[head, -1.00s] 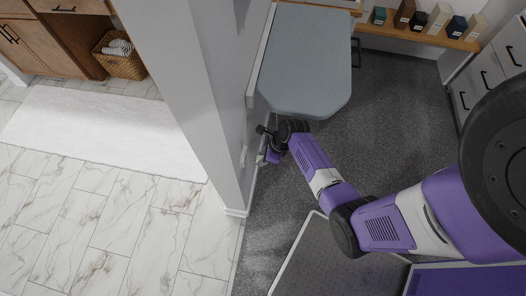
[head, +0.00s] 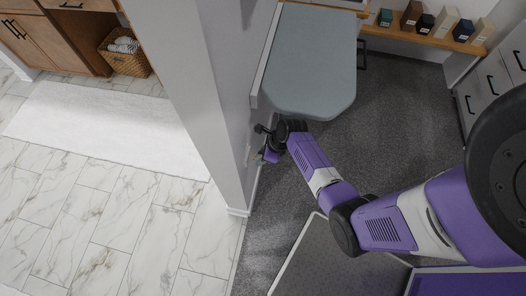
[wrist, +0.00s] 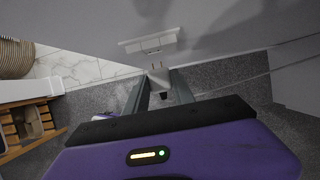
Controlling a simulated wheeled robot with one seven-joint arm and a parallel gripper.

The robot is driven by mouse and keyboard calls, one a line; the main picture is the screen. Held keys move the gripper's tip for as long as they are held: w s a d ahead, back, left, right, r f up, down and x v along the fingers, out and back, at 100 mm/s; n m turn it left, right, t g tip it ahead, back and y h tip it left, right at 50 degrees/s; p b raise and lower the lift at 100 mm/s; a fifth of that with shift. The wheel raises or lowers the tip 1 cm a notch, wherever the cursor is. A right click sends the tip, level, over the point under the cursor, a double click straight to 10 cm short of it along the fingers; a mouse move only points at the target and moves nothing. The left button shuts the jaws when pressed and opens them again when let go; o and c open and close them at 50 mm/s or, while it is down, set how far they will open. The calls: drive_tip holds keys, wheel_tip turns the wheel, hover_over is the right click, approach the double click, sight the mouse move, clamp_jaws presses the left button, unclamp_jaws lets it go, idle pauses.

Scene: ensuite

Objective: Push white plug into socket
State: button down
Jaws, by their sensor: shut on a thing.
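The white plug (wrist: 158,78) is between the two fingers of my gripper (wrist: 160,86) in the wrist view. My gripper is shut on it, and its prongs point toward the wall. The white socket plate (wrist: 151,42) is on the grey wall just beyond the prongs, with a visible gap between them. In the head view, my gripper (head: 265,156) is low beside the wall, below the grey board. The plug is too small to make out there. The socket (head: 248,155) shows only as a thin pale shape on the wall.
The grey board (head: 310,60) juts out above my gripper. The wall's end (head: 237,190) separates the carpet from the marble-tiled floor. White drawers (head: 490,85) stand at the right.

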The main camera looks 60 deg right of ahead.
drive_tip(key=shift+w+a, duration=0.25)
drive_tip(key=shift+w, duration=0.4)
drive_tip(key=shift+w+a, duration=0.2)
drive_tip(key=shift+w, duration=0.4)
drive_tip(key=c, duration=1)
unclamp_jaws()
drive_tip(key=shift+s+r, duration=0.1)
drive_tip(key=shift+r, duration=0.05)
drive_tip(key=shift+v, duration=3.8)
